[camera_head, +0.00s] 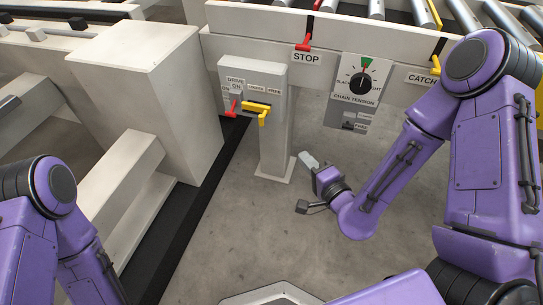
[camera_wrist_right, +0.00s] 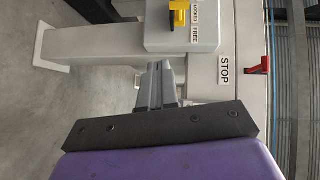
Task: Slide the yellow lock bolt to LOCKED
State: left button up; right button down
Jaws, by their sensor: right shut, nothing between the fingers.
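The yellow lock bolt (camera_head: 257,107) sits on the front of a grey box (camera_head: 280,75) on a post, below the labels LOCKED and FREE. Its bent handle hangs at the right end of the bolt, on the FREE side. The bolt also shows at the top of the right wrist view (camera_wrist_right: 179,13). My right gripper (camera_head: 308,160) is shut and empty, below and to the right of the bolt, apart from it. Its closed fingers (camera_wrist_right: 160,82) point toward the box in the wrist view. My left arm shows at the lower left, but its gripper is out of frame.
A red lever (camera_head: 231,108) labelled DRIVE ON is close left of the bolt. A red STOP handle (camera_head: 304,43), a chain tension dial (camera_head: 361,84) and a yellow catch handle (camera_head: 436,65) are to the right. The floor before the post is clear.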

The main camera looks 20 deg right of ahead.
pick_arm(q)
notch_tip(320, 180, down, 12)
jog(key=s+m+g+h+b, duration=0.1)
jog(key=s+b, duration=0.1)
jog(key=b, duration=0.8)
jog(key=shift+d+m+g, duration=0.3)
jog(key=shift+d+g, duration=0.1)
jog(key=shift+d, duration=0.05)
pick_arm(e)
jog(key=w+a, duration=0.2)
jog(key=w, duration=0.4)
jog(key=w+a+r+m+t, duration=0.1)
jog(key=w+a, duration=0.2)
jog(key=w, duration=0.4)
jog(key=shift+a+y, duration=0.3)
jog(key=shift+a, duration=0.05)
pick_arm(q)
jog(key=shift+s+r, duration=0.1)
jog(key=shift+r, duration=0.1)
pick_arm(e)
jog(key=shift+r, duration=0.1)
